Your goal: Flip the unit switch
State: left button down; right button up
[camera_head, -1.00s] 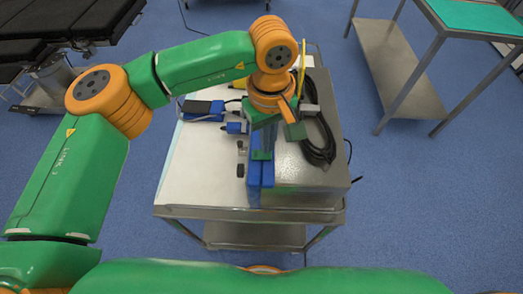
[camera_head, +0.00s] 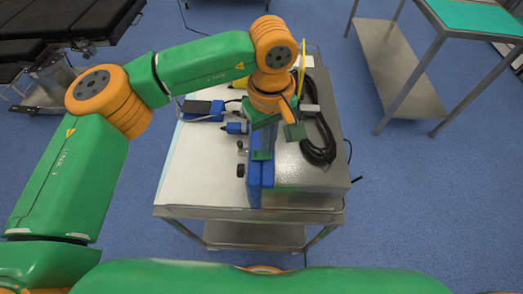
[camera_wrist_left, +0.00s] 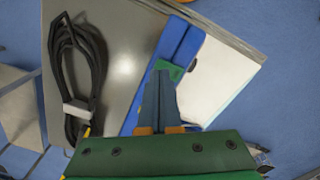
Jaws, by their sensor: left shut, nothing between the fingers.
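The unit is a grey metal box (camera_head: 310,178) with a blue front panel (camera_head: 254,190), standing on the cart. The blue panel also shows in the left wrist view (camera_wrist_left: 185,40). A small green piece that looks like the switch (camera_wrist_left: 173,70) sits on the panel; it also shows in the head view (camera_head: 261,155). My left gripper (camera_wrist_left: 163,72) is shut and empty, its fingertips at the green piece and covering part of it. I cannot tell whether they touch it or which way the switch is set. My right gripper is out of view.
A coiled black cable (camera_head: 320,140) lies on top of the unit. A blue device (camera_head: 203,110) rests on the cart's white top (camera_head: 195,165), and black knobs (camera_head: 240,170) stick out from the panel. The cart top's front left is clear. Another table (camera_head: 480,17) stands at right.

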pick_arm(q)
jog(key=shift+f+b, duration=0.9)
jog(key=shift+f, duration=0.05)
dwell(0.5)
notch_tip(320, 180, up, 7)
jog(key=p, duration=0.5)
jog(key=shift+r, duration=0.15)
